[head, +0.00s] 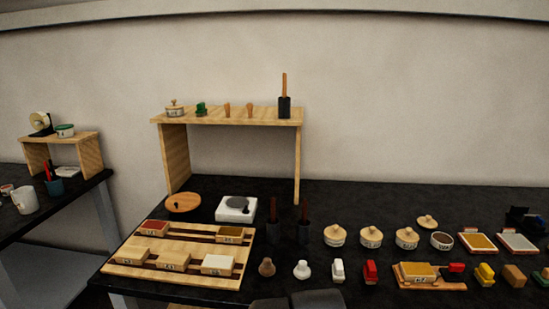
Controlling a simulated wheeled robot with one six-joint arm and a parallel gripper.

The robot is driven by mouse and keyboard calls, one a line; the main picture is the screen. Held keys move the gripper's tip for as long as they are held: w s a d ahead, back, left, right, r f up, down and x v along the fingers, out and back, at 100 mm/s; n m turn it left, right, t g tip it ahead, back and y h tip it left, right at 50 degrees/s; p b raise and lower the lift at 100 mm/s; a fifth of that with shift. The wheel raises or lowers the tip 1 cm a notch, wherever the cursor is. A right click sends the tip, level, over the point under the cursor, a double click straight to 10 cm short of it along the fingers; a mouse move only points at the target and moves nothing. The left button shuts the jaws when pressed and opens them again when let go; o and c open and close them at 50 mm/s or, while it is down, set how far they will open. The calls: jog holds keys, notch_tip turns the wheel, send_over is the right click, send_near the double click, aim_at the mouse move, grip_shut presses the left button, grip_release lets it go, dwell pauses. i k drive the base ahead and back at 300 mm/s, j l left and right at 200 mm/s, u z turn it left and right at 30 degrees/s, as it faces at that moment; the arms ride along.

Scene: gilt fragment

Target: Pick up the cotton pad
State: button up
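A small white knob-topped pad (302,271) stands on the black table near its front edge; it looks like the cotton pad, but no label is readable. A brown pad of similar shape (267,268) stands just left of it. Nothing is touching the white pad. Dark grey rounded shapes cut off by the bottom edge, just below these pads, look like part of my own body. No gripper fingers can be made out.
Left is a wooden rack (112,268) with several blocks. A white-and-red row of small blocks starts with a white one (338,270) close right. Dark holders with brown handles (303,231) stand behind. Lidded jars (371,238) stand back right; a wooden shelf (228,116) rises behind.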

aim_at(266, 269)
jog(key=i+l+z, duration=0.15)
jog(key=z, duration=0.2)
jog(key=i+l+z, duration=0.15)
jog(key=z, duration=0.2)
